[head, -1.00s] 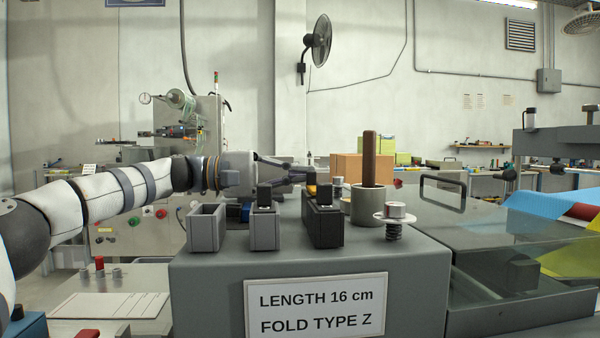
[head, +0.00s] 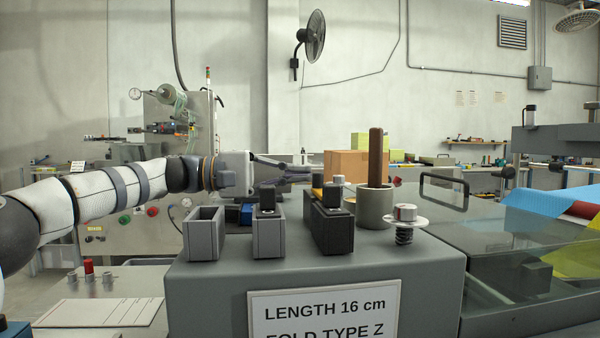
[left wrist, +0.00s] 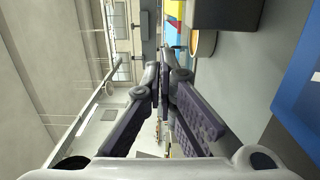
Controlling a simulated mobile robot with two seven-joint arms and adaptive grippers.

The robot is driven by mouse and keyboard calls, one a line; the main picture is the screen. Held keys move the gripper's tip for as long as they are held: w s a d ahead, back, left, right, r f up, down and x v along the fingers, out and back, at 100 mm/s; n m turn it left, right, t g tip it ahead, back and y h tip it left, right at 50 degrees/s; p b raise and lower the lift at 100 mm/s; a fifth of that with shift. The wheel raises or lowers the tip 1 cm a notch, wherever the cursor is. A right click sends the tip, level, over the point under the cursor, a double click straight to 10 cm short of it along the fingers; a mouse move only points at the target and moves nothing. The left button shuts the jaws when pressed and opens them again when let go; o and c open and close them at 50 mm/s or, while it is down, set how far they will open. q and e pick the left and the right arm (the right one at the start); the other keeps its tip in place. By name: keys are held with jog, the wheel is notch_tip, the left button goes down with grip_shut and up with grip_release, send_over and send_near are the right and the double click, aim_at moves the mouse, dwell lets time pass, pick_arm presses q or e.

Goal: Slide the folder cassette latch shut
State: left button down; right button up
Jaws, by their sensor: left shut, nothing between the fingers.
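A dark cassette-like block (head: 333,228) with black and yellow pieces on top stands on the grey machine top. A grey block with a black top (head: 268,228) stands to its left. I cannot tell for certain which part is the latch. My left gripper (head: 308,172) reaches in from the left, behind and above these blocks, pointing right. Its fingers are shut and empty; they also show close together in the left wrist view (left wrist: 162,72). Contact with the dark block cannot be judged. My right gripper is not in view.
An open grey box (head: 204,235) stands at the left, with a blue part (head: 246,214) beside it. A grey cup (head: 374,209) with a brown stick and a bolt with a washer (head: 405,224) stand at the right. A glass cover (head: 520,215) lies beyond.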

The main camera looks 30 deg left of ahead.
pick_arm(q)
jog(key=s+a, duration=0.4)
jog(key=s, duration=0.1)
jog(key=shift+a+r, duration=0.35)
jog(key=shift+s+a, duration=0.15)
jog(key=shift+a, duration=0.25)
jog(key=shift+s, duration=0.2)
